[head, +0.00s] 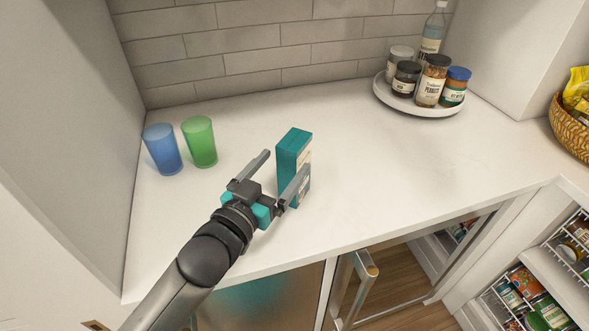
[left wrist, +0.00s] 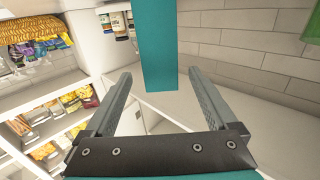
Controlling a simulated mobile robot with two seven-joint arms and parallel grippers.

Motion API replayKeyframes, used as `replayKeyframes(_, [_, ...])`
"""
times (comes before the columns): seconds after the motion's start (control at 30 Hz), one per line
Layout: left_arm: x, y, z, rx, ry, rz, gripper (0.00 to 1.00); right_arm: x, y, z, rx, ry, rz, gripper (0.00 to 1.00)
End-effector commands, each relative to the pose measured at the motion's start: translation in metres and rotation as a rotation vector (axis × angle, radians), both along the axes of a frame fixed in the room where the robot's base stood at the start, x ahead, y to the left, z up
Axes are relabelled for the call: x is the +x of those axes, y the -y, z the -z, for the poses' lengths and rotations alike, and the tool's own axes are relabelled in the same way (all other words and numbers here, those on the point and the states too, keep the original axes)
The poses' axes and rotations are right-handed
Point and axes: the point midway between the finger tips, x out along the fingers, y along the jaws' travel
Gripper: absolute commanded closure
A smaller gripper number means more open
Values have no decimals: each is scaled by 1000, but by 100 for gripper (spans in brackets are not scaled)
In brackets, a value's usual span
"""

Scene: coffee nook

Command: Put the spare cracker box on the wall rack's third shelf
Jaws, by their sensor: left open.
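A teal box (head: 293,150), which looks like the cracker box, stands upright on the white counter. My left gripper (head: 286,162) is open, with its fingers reaching toward the box. One finger crosses in front of the box's lower part in the head view; the other is on its left. In the left wrist view the box (left wrist: 157,45) shows between and ahead of the open fingertips (left wrist: 158,73); I cannot tell if they touch it. White wire shelves with goods, perhaps the wall rack (head: 557,262), show at the lower right. My right gripper is not in view.
A blue cup (head: 162,150) and a green cup (head: 199,142) stand left of the box. A round white tray (head: 420,105) with jars and a bottle is at the back right. A yellow basket (head: 572,130) is at the right edge. Counter right of the box is clear.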

Motion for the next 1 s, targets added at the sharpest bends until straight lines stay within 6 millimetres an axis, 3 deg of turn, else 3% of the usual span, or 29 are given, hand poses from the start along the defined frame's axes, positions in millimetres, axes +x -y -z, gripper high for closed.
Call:
replayKeyframes(0.23, [12, 6, -2, 0, 1, 0, 9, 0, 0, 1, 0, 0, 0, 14])
replayKeyframes(0.6, [49, 24, -6, 0, 1, 0, 9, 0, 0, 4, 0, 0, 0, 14])
replayKeyframes(0.9, [52, 26, -6, 1, 0, 0, 9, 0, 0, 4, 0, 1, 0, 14])
replayKeyframes(1.0, [52, 26, -6, 1, 0, 0, 18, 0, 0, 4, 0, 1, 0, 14])
